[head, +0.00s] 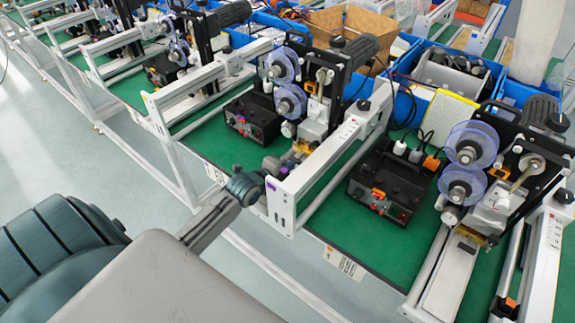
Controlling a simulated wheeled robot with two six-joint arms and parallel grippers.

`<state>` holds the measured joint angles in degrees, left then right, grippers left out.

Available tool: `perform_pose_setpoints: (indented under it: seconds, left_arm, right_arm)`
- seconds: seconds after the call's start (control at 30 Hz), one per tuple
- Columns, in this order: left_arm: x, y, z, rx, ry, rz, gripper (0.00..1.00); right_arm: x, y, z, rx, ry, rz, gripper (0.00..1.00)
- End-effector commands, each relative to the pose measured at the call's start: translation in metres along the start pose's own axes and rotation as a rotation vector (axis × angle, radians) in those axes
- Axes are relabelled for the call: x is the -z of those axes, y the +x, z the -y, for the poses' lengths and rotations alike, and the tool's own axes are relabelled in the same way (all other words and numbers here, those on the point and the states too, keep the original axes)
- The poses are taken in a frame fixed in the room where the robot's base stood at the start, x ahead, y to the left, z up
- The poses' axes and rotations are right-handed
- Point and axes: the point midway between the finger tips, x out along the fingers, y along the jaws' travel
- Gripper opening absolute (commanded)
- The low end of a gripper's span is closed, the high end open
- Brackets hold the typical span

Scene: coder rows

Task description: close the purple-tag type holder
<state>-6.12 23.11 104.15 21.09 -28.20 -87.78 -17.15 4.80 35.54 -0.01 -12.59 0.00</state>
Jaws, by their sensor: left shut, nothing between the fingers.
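The middle coder (310,95), with blue translucent reels and a black back plate, stands on the green bench top. Its brass-coloured type holder (304,147) is low on the machine, beside the white rail. A small purple mark (271,187) shows on the near end of the rail; I cannot tell whether it is the holder's tag. My left gripper (274,166) reaches over the bench edge at the near end of this coder. Its fingers are shut and empty, close to the holder. Whether they touch, and how far the holder stands open, I cannot tell. My right gripper is out of view.
White rails (331,153) flank the coder. A black control box (254,117) stands to its left, another (388,185) to its right. A second coder (490,185) is at the right; more stand at the upper left. Blue bins (402,105) line the back. Open floor (110,170) lies left.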

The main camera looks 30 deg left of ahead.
Motion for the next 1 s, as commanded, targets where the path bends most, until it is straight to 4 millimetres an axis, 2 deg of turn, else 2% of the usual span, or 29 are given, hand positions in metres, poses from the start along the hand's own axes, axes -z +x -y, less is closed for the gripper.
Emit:
perform_pose_setpoints:
  seconds: [0.33,0.63,1.0]
  left_arm:
    - [0.000,0.003,-0.001,0.000,0.000,0.000,0.00]
    - [0.000,0.033,0.009,0.002,0.000,0.001,0.00]
    - [-0.001,0.033,0.013,0.001,0.001,0.001,0.00]
  right_arm:
    - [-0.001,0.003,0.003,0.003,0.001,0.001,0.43]
    - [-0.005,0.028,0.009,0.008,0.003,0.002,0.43]
    - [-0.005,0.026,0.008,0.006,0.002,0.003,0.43]
